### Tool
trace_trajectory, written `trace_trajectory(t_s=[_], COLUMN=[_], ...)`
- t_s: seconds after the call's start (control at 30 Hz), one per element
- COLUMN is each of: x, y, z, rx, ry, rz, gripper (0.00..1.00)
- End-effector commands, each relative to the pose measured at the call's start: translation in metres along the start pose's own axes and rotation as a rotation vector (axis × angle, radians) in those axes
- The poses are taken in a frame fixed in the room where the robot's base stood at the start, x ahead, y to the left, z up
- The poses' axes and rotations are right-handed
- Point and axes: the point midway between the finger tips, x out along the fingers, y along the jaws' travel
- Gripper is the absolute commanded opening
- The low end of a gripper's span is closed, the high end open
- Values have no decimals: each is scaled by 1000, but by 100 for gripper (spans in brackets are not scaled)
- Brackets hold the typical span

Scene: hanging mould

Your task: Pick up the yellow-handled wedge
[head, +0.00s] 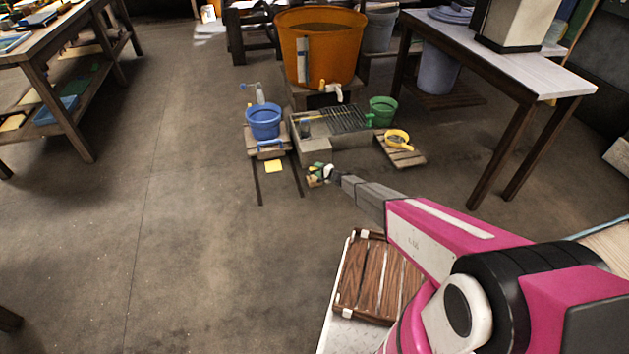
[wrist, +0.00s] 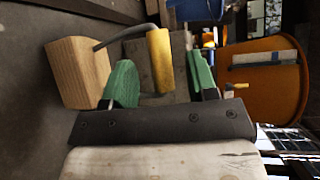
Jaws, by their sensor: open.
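The wedge (wrist: 78,72) is a light wooden block at the left of the wrist view. A bent grey rod joins it to a yellow cylindrical handle (wrist: 159,60). My gripper (wrist: 158,57) is open, with one green finger on each side of the handle in that view. Gaps show between the handle and both fingers; how deep the handle sits between them I cannot tell. In the head view my gripper (head: 322,171) is low over the floor, in front of the grated block. The wedge is small and partly hidden by my gripper there.
A large orange tub (head: 320,45) stands behind the grated block (head: 345,153). A blue bucket (head: 264,122) stands left, above two floor rails. A green bucket (head: 383,112) and a yellow pan (head: 397,137) are right. A table (head: 520,72) stands further right.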

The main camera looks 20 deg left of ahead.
Motion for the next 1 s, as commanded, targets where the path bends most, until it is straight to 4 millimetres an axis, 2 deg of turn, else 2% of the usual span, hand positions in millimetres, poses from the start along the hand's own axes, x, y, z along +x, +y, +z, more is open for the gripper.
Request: trace_trajectory(t_s=[0.03,0.17,0.4,0.43,0.5,0.6,1.0], x=[10,25,28,28,28,28,26], y=[1,0,0,-1,0,0,-5], z=[-3,-2,-1,-1,-1,-1,0], rx=[0,0,1,0,0,0,0], ry=[-1,0,1,1,1,1,0], rz=[0,0,0,0,0,0,-1], gripper=[53,53,53,50,27,0,0])
